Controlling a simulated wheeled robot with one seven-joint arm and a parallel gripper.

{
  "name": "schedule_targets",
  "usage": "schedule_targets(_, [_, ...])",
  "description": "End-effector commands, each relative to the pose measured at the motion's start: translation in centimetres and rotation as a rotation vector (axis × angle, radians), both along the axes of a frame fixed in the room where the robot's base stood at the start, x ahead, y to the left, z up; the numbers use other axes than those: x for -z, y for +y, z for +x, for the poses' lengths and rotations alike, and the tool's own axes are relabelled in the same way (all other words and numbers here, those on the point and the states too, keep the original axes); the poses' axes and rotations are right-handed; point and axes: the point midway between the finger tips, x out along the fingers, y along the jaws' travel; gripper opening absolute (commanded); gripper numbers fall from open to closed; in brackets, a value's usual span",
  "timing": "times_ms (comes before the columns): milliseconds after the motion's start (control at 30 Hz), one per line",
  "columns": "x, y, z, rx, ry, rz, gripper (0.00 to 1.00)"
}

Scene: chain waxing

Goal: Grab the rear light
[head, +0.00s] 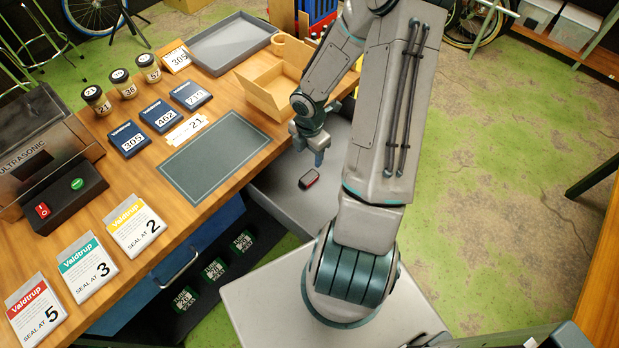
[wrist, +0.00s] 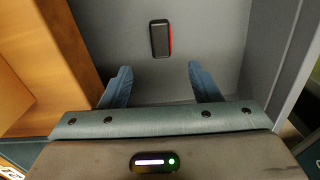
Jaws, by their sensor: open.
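The rear light (head: 309,179) is a small dark block with a red edge. It lies on a grey surface (head: 285,196) beside the workbench. In the wrist view the rear light (wrist: 160,39) sits ahead of my fingertips, roughly centred between them, with its red strip on the right side. My gripper (head: 308,150) is above and behind the light in the head view, apart from it. In the wrist view my gripper (wrist: 158,78) is open and empty, its two blue fingers spread wide.
The wooden workbench (head: 225,95) edge runs close along the left of the grey surface. On the bench are an open cardboard box (head: 265,95), a grey tray (head: 232,42), a dark mat (head: 214,155) and several labelled packets. The grey surface around the light is clear.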

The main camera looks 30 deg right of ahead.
Motion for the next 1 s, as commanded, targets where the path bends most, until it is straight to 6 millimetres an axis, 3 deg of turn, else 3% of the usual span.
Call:
schedule_targets(33, [1.6, 0.1, -0.1, -0.002, 0.003, 0.001, 0.56])
schedule_targets(233, [5.3, 0.1, -0.1, 0.000, 0.004, 0.000, 0.56])
schedule_targets(533, [7.7, 0.1, 0.0, 0.001, 0.002, -0.001, 0.56])
schedule_targets(800, [11.6, 0.1, -0.1, 0.002, 0.004, -0.001, 0.56])
schedule_targets(1000, [12.0, 0.1, -0.1, 0.004, 0.001, -0.001, 0.56])
